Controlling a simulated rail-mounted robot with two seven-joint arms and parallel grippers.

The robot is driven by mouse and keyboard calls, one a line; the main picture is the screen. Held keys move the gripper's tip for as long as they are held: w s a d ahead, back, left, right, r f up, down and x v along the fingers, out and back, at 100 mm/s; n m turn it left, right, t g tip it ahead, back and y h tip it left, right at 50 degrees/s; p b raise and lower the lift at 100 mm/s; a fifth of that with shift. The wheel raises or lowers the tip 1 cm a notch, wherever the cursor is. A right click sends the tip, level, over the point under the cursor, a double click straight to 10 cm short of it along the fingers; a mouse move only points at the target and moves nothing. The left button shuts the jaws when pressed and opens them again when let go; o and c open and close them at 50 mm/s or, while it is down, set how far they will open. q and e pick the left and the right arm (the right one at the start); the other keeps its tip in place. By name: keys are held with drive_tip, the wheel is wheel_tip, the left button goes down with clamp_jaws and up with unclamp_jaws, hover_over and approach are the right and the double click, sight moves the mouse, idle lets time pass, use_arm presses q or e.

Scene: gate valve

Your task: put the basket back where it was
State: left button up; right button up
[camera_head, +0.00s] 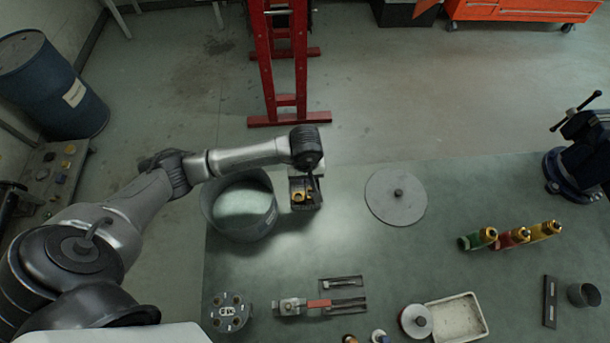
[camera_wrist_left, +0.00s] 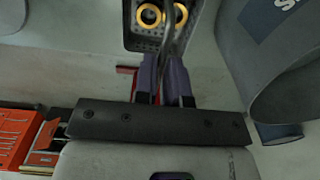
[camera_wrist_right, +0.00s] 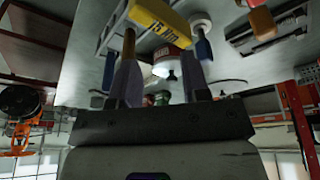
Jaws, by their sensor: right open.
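The basket (camera_head: 306,203) is small and dark, with yellow rings inside, just right of a large grey tub in the head view. It also shows at the top of the left wrist view (camera_wrist_left: 150,38), with two yellow rings in it. My left gripper (camera_head: 312,178) is above the basket. In the left wrist view its fingers (camera_wrist_left: 166,65) are close together around the basket's handle. I cannot tell whether the basket touches the table. My right gripper (camera_wrist_right: 160,75) is open and shows only in the right wrist view; nothing is clearly between its fingers.
The grey tub (camera_head: 216,226) stands on the green table (camera_head: 370,265) close left of the basket. A round lidded disc (camera_head: 382,205) lies to the right. Several coloured bottles (camera_head: 511,237), a white tray (camera_head: 463,326) and a blue vise (camera_head: 577,172) are farther right. Tools (camera_head: 318,305) lie in front.

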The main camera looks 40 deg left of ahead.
use_arm(q)
drive_tip(key=o, duration=0.4)
